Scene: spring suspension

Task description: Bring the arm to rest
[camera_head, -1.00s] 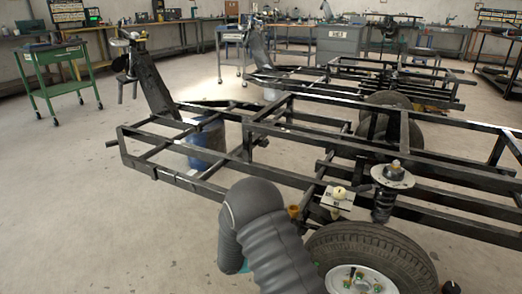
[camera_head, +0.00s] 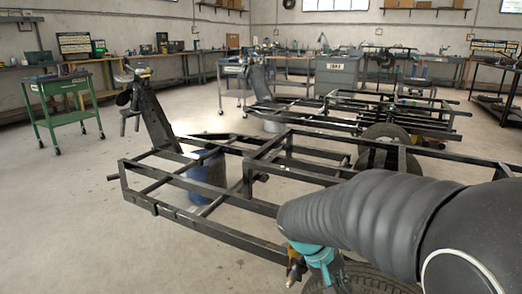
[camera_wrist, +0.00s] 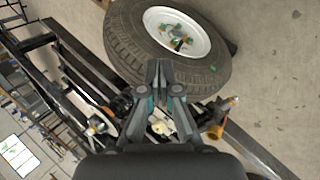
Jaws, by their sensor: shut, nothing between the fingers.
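My gripper (camera_wrist: 159,80) shows in the wrist view with its fingers together and nothing between them. It is in front of the tyre (camera_wrist: 130,45) of a wheel with a white rim (camera_wrist: 178,32). I cannot tell how far apart gripper and tyre are. In the head view my arm (camera_head: 360,215) is bent across the lower right. It hides most of the wheel, whose tyre (camera_head: 375,280) shows below it. The gripper's fingertips are not clear in the head view.
A black vehicle frame (camera_head: 215,190) stands close by, with a blue drum (camera_head: 207,178) under it. A second frame (camera_head: 340,118) stands behind. A green cart (camera_head: 62,100) is at the left. The floor at the lower left (camera_head: 70,240) is clear.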

